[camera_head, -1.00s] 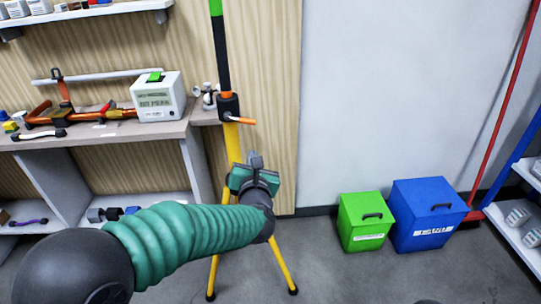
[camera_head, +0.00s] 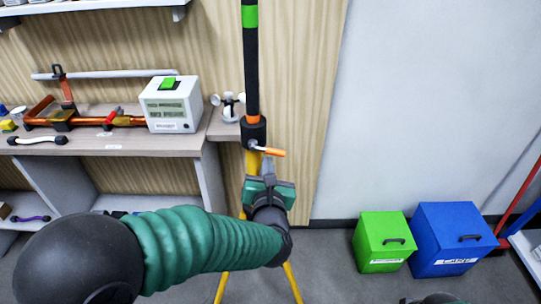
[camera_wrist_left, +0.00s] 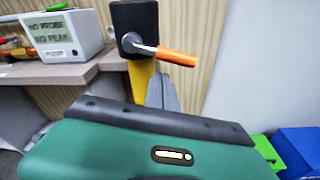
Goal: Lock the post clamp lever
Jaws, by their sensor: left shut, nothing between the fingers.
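The post clamp (camera_head: 253,131) is a black collar on top of a yellow tripod, around a dark post (camera_head: 252,70) with a green band. Its lever (camera_head: 270,152) has an orange handle that sticks out to the right, tilted slightly down. In the left wrist view the clamp (camera_wrist_left: 136,28) and the orange lever (camera_wrist_left: 177,56) show clearly, above the fingertips. My left gripper (camera_head: 267,163) is shut and empty, its tips just below the lever. A small gap shows between tips and handle in the left wrist view (camera_wrist_left: 162,88).
Green (camera_head: 381,243) and blue (camera_head: 455,240) bins stand on the floor at right. The wall right of the post is clear.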

